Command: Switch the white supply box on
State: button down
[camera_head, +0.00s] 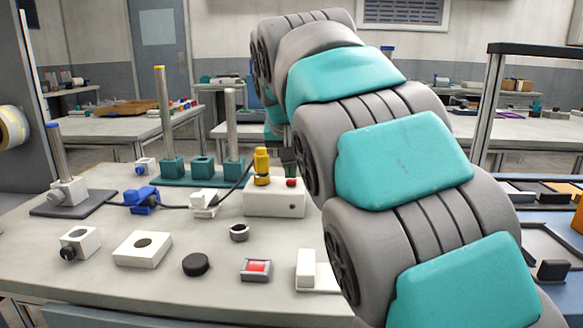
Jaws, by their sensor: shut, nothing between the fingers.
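The white supply box (268,207) stands on the near table, left of my arm. A yellow plug (261,163) stands upright on its top at the left, and a small red switch (291,182) is on its top at the right. I cannot tell the switch's position. My gripper (288,167) is small and dark in view, just above the red switch and right of the yellow plug. It is shut and empty. My arm hides part of it, and I cannot tell whether it touches the switch.
A black cable links the yellow plug side with a white connector (205,202) and a blue clamp (141,199). A teal stand with posts (202,168) is behind. A red-topped block (256,269), black disc (196,264) and white block (142,249) lie in front.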

jog(key=b, duration=0.1)
jog(key=f+t+b, duration=0.1)
jog(key=b, duration=0.1)
jog(key=shift+s+f, duration=0.25)
jog(key=shift+s, duration=0.05)
jog(key=shift+r+p, duration=0.4)
jog(key=shift+p, duration=0.1)
jog(key=shift+w, duration=0.2)
jog(key=shift+w+r+p, duration=0.3)
jog(key=shift+w+p, duration=0.2)
jog(key=shift+w, duration=0.15)
